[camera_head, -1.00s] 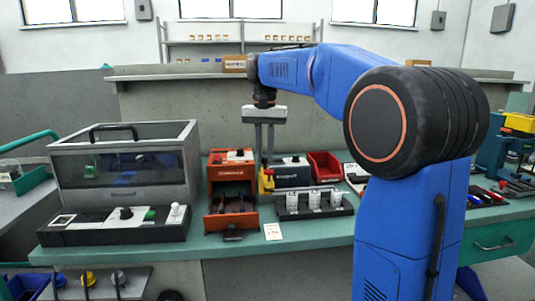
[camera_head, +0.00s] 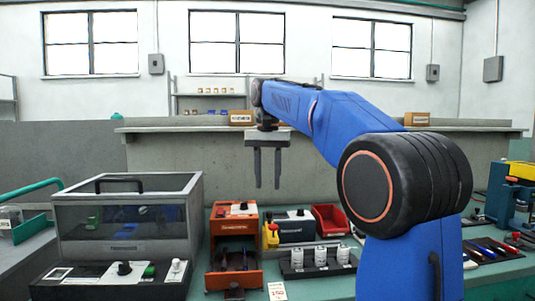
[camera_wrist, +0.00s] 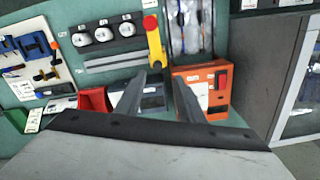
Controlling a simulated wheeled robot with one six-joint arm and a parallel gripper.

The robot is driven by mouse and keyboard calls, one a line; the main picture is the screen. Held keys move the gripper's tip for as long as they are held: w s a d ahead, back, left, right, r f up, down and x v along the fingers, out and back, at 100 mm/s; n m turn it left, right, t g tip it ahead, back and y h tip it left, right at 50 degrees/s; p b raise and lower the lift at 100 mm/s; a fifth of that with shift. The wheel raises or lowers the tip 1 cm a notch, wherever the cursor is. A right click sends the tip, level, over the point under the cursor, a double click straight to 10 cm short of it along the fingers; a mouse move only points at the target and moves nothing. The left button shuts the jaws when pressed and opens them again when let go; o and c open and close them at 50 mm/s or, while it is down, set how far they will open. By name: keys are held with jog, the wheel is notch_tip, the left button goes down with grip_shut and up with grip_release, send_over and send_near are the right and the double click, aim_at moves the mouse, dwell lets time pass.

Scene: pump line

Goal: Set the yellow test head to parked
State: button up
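The yellow test head (camera_head: 270,236) is a small yellow arm at the left end of a dark blue-grey unit (camera_head: 297,231) on the bench. In the wrist view the yellow test head (camera_wrist: 155,48) is a long bar with a red round knob at one end. Its other end is near my fingertips. My gripper (camera_head: 267,187) hangs fingers down above the test head, with a clear gap in the head view. In the wrist view my gripper (camera_wrist: 159,77) has its two fingers apart and nothing between them.
An orange-red device (camera_head: 234,222) stands close to the left of the test head. A red bin (camera_head: 329,220) is to the right. A rack with white cylinders (camera_head: 319,258) sits in front. A large clear-lidded box (camera_head: 127,215) stands farther left. The space above the bench is free.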

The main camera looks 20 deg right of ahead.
notch_tip(320, 180, up, 8)
jog(key=shift+r, duration=0.2)
dwell(0.6)
jog(key=s+a+f+n+t, duration=0.1)
jog(key=s+f+n+t, duration=0.1)
jog(key=s+f, duration=1.5)
jog(key=s+a+f+n+t, duration=0.1)
jog(key=s+f+n, duration=0.3)
jog(key=s+f, duration=1.3)
notch_tip(320, 180, down, 4)
jog(key=shift+a+f+n+t, duration=0.2)
jog(key=shift+n+t, duration=0.2)
jog(key=shift+t, duration=0.5)
